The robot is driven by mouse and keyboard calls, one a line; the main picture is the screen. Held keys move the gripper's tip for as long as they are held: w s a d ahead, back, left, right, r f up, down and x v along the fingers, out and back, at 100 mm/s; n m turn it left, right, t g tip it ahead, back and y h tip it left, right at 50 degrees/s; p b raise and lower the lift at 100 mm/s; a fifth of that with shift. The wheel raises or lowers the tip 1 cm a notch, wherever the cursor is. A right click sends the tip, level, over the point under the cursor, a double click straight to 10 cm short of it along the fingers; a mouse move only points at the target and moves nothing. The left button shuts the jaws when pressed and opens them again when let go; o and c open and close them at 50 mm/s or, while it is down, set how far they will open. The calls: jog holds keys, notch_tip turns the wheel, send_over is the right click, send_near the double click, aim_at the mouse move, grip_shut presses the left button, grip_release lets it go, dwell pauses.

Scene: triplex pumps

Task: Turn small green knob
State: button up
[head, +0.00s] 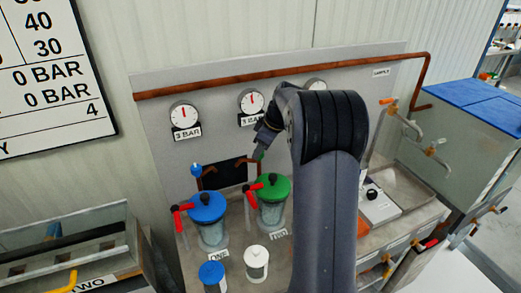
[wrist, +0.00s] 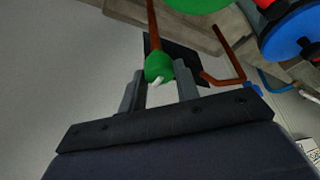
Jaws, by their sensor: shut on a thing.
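The small green knob (wrist: 157,66) sits at the end of a copper pipe, with a pale tip showing. In the wrist view my gripper (wrist: 160,74) has one finger on each side of the knob and is shut on it. In the head view my gripper (head: 260,150) reaches down to the pipe above the large green-lidded pump (head: 272,188). Only a little of the small green knob (head: 259,155) shows there; my arm hides the area to the right.
A blue-lidded pump (head: 208,207) with a red handle stands left of the green one. A small blue knob (head: 196,169) is on the pipe above it. Gauges (head: 184,115) line the grey panel. A white cup (head: 257,262) and blue-capped cup (head: 212,274) stand in front.

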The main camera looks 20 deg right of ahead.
jog(key=shift+n, duration=0.3)
jog(key=o, duration=1)
jog(key=b+v, duration=0.1)
jog(key=v, duration=0.9)
jog(key=shift+d+r, duration=0.15)
jog(key=shift+r, duration=0.25)
